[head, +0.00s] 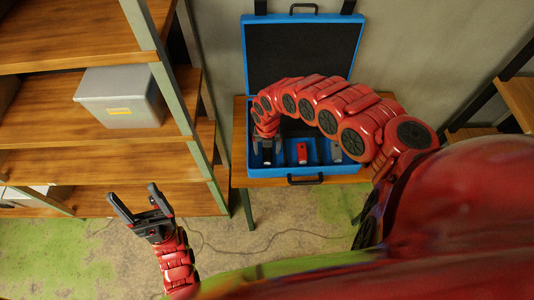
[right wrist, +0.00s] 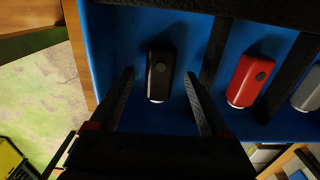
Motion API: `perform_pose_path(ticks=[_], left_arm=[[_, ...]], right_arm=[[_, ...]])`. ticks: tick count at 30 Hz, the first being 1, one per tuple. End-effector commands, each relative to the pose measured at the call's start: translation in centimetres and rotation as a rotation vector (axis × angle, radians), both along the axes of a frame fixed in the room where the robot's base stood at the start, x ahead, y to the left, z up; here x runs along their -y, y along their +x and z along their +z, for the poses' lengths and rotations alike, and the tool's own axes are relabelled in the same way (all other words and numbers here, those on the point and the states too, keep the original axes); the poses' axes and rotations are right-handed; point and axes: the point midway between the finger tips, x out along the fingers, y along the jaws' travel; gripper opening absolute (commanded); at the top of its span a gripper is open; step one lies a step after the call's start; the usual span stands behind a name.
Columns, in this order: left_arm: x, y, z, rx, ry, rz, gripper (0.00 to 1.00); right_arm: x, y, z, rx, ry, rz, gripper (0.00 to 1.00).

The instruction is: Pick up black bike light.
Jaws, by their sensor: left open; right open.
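The black bike light (right wrist: 161,72) lies in the left compartment of the blue case (head: 239,151), seen in the right wrist view. In the head view the black light (head: 267,155) shows just below my right gripper (head: 266,141). In the right wrist view my right gripper (right wrist: 160,103) is open, with one finger on each side of the black light and gaps between. I cannot tell how high the fingers are above the case floor. My left gripper (head: 137,205) is open and empty, away to the left over the floor.
A red light (head: 302,153) and a grey light (head: 336,152) lie in neighbouring compartments, split by black dividers (right wrist: 216,52). The case's open lid (head: 301,50) stands behind. A wooden shelf (head: 95,145) with a grey box (head: 119,98) stands left.

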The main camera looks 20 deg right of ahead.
Motion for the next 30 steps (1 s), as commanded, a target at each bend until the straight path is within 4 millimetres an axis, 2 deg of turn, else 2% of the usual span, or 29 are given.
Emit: perform_pose_path(ticks=[6, 14, 27, 30], left_arm=[[0.0, 0.0, 0.2, 0.000, 0.000, 0.000, 0.78], [0.0, 0.0, 0.2, 0.000, 0.000, 0.000, 0.78], [0.0, 0.0, 0.2, 0.000, 0.000, 0.000, 0.78], [0.0, 0.0, 0.2, 0.000, 0.000, 0.000, 0.78]], right_arm=[[-0.1, 0.0, -1.8, 0.001, 0.002, -0.001, 0.80], [0.0, 0.0, -1.9, 0.000, 0.000, 0.000, 0.78], [0.0, 0.0, -1.9, 0.000, 0.000, 0.000, 0.00], [0.0, 0.0, -1.9, 0.000, 0.000, 0.000, 0.00]])
